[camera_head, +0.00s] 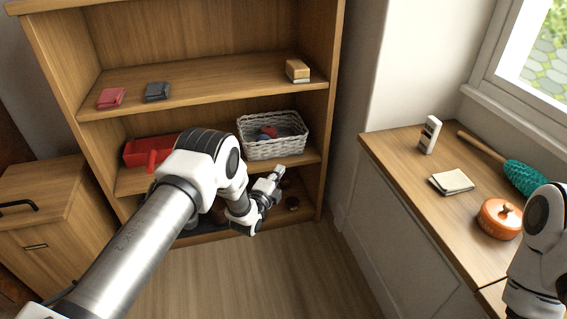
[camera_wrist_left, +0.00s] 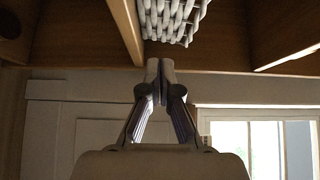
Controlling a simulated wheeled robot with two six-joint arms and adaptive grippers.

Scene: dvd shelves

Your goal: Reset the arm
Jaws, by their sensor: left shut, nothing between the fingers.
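My left arm reaches in from the lower left toward the wooden shelf unit (camera_head: 210,73). Its left gripper (camera_head: 279,172) is in front of the lower shelves, a little below the white wicker basket (camera_head: 273,153). The fingers are closed together and empty; the left wrist view also shows the left gripper (camera_wrist_left: 160,66) with its fingertips touching. The basket (camera_wrist_left: 170,18) shows at the top of that view, apart from the fingertips. My right arm shows at the right edge of the head view, but its gripper is out of frame.
A red bin (camera_head: 150,151) stands left of the basket, partly behind my left arm. Red (camera_head: 111,97) and dark (camera_head: 157,91) cases lie on the shelf above, with a wooden block (camera_head: 297,70). The right counter holds an orange pot (camera_head: 500,218) and a teal duster (camera_head: 524,177). Open floor lies below.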

